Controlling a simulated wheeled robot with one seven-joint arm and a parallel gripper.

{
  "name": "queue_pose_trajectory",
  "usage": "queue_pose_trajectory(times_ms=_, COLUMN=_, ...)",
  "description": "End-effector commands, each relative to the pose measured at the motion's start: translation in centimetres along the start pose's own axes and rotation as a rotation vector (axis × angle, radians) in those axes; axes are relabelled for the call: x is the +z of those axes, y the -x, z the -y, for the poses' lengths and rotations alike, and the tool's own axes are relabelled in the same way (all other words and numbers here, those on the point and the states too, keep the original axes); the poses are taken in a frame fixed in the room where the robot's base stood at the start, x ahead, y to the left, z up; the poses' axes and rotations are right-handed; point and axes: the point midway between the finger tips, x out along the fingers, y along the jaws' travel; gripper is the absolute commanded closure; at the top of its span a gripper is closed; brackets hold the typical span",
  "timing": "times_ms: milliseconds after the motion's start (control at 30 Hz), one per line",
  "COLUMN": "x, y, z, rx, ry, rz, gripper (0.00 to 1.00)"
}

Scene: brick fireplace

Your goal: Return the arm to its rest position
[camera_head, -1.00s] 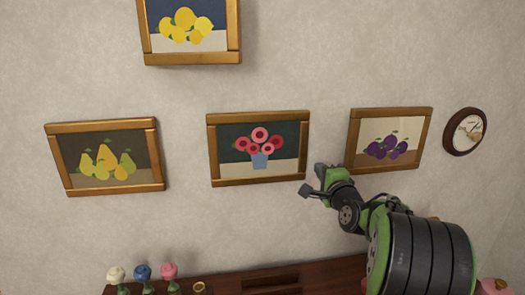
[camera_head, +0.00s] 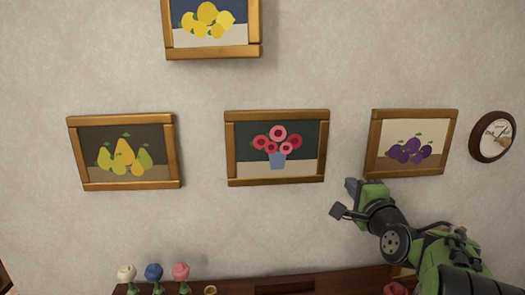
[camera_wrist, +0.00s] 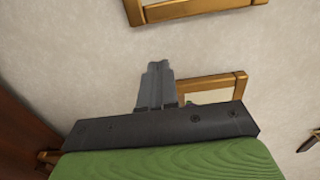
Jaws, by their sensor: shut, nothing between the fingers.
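My gripper (camera_head: 345,199) is at the right of the head view, below and between the flower picture and the plum picture. Its arm, green and black, comes in from the lower right corner. In the wrist view the fingers of my gripper (camera_wrist: 155,85) are together and hold nothing. They stand in front of the pale wall. Behind them a gilt picture frame (camera_wrist: 215,92) is partly hidden by the gripper body.
Framed pictures of lemons (camera_head: 211,52), pears (camera_head: 123,185), flowers (camera_head: 277,182) and plums (camera_head: 410,172) hang on the wall. A round clock (camera_head: 476,137) hangs at right. A dark wooden mantel (camera_head: 230,285) below bears white (camera_head: 126,273), blue (camera_head: 153,272) and pink (camera_head: 180,271) flowers.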

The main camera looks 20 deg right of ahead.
Motion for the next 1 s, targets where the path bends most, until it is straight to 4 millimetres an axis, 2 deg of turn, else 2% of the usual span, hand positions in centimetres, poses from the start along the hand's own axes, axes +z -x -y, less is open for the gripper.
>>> queue_pose_trajectory(times_ms=100, x=0.1, y=0.0, z=0.0, rx=0.001, ry=0.002, rz=0.002, gripper=1.00)
queue_pose_trajectory(times_ms=167, x=1.1, y=0.1, z=0.2, rx=0.019, ry=0.031, rz=0.019, gripper=1.00)
queue_pose_trajectory(times_ms=267, x=6.4, y=1.2, z=0.8, rx=0.122, ry=0.206, rz=0.114, gripper=1.00)
queue_pose_trajectory(times_ms=300, x=9.5, y=2.5, z=0.8, rx=0.185, ry=0.326, rz=0.178, gripper=1.00)
queue_pose_trajectory(times_ms=367, x=14.0, y=5.5, z=0.6, rx=0.287, ry=0.537, rz=0.294, gripper=1.00)
queue_pose_trajectory(times_ms=400, x=16.4, y=8.1, z=0.3, rx=0.352, ry=0.682, rz=0.376, gripper=1.00)
queue_pose_trajectory(times_ms=467, x=19.0, y=12.6, z=-0.4, rx=0.439, ry=0.898, rz=0.509, gripper=1.00)
queue_pose_trajectory(times_ms=500, x=20.1, y=15.8, z=-0.9, rx=0.487, ry=1.035, rz=0.601, gripper=1.00)
queue_pose_trajectory(times_ms=600, x=20.6, y=23.2, z=-2.3, rx=0.577, ry=1.312, rz=0.818, gripper=1.00)
queue_pose_trajectory(times_ms=700, x=19.8, y=28.0, z=-3.5, rx=0.622, ry=1.475, rz=0.975, gripper=1.00)
queue_pose_trajectory(times_ms=800, x=19.2, y=30.1, z=-4.2, rx=0.643, ry=1.541, rz=1.050, gripper=1.00)
queue_pose_trajectory(times_ms=1000, x=19.1, y=30.2, z=-4.6, rx=0.648, ry=1.548, rz=1.059, gripper=1.00)
